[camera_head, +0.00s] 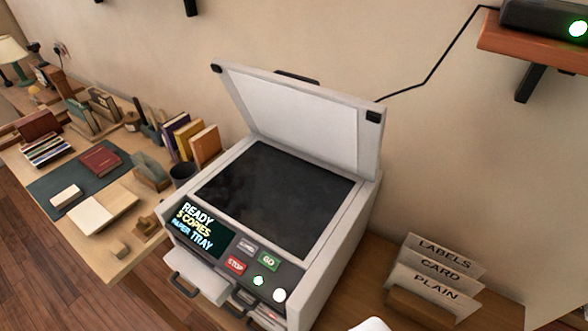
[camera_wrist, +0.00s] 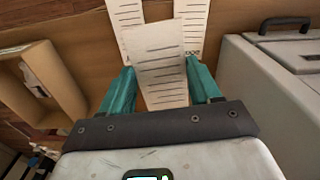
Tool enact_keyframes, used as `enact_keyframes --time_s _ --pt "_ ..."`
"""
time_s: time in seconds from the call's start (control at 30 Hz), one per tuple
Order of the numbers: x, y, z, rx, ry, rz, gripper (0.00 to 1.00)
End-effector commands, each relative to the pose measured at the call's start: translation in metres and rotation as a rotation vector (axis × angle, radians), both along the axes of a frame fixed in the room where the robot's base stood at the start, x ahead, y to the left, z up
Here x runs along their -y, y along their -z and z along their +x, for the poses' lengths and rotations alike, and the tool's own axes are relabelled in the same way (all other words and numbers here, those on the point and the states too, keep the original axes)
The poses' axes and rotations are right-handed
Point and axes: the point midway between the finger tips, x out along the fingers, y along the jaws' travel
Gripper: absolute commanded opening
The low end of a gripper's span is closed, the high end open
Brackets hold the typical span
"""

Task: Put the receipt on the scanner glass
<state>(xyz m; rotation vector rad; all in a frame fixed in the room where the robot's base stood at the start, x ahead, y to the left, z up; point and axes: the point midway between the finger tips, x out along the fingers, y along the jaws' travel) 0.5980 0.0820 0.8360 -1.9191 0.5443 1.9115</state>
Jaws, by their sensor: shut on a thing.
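The scanner (camera_head: 330,265) stands in the middle of the head view with its white lid (camera_head: 295,115) raised. Its dark glass (camera_head: 275,195) is bare. In the wrist view, my gripper (camera_wrist: 160,72) has two teal fingers, shut on a white receipt (camera_wrist: 155,52) with dark printed lines. The receipt stands up between the fingers and tilts slightly. More lined paper strips (camera_wrist: 191,22) show behind it, above a wooden surface; I cannot tell whether they touch it. The gripper and receipt are not visible in the head view.
The scanner panel (camera_head: 200,229) reads "READY 5 COPIES PAPER TRAY". A paper sorter (camera_head: 425,305) stands to its right. A desk with books (camera_head: 180,140) lies left. In the wrist view, a pale box with a dark handle (camera_wrist: 285,24) is right and a wooden tray (camera_wrist: 62,82) left.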

Motion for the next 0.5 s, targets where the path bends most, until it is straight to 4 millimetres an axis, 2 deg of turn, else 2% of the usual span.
enact_keyframes --time_s 0.03,0.3,0.5 --pt "0.005 0.002 0.015 0.003 -0.037 -0.004 0.29" --pt "0.048 0.013 0.097 -0.002 -0.331 -0.011 0.29" --pt "0.073 0.013 0.136 -0.004 -0.488 0.001 0.29"
